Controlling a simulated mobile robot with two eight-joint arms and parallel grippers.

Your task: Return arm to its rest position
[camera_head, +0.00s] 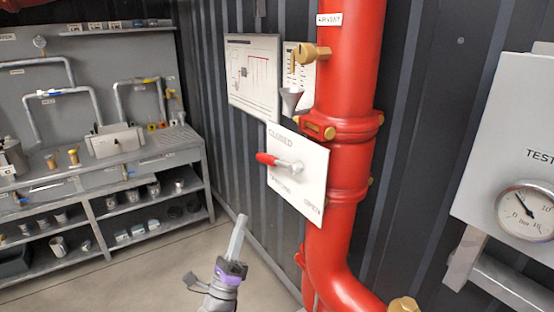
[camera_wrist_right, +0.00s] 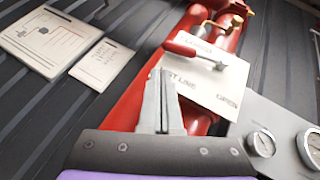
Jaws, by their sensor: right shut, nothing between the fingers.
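My right gripper (camera_head: 240,222) is in the lower middle of the head view, its fingers pointing up. It is shut and empty, below and left of the white valve plate, apart from it. In the right wrist view the closed fingers (camera_wrist_right: 159,80) point toward the red pipe. The plate (camera_head: 312,190) carries a lever with a red handle (camera_head: 267,159), which points left, between the CLOSED and OPEN marks. The red handle (camera_wrist_right: 180,49) also shows in the wrist view, beyond the fingertips. My left gripper is not in view.
A thick red pipe (camera_head: 345,90) runs down behind the plate. A grey panel with a gauge (camera_head: 524,212) stands at the right. A grey workbench (camera_head: 150,165) with fittings and shelves stands at the left. Bare floor (camera_head: 150,270) lies between the bench and my gripper.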

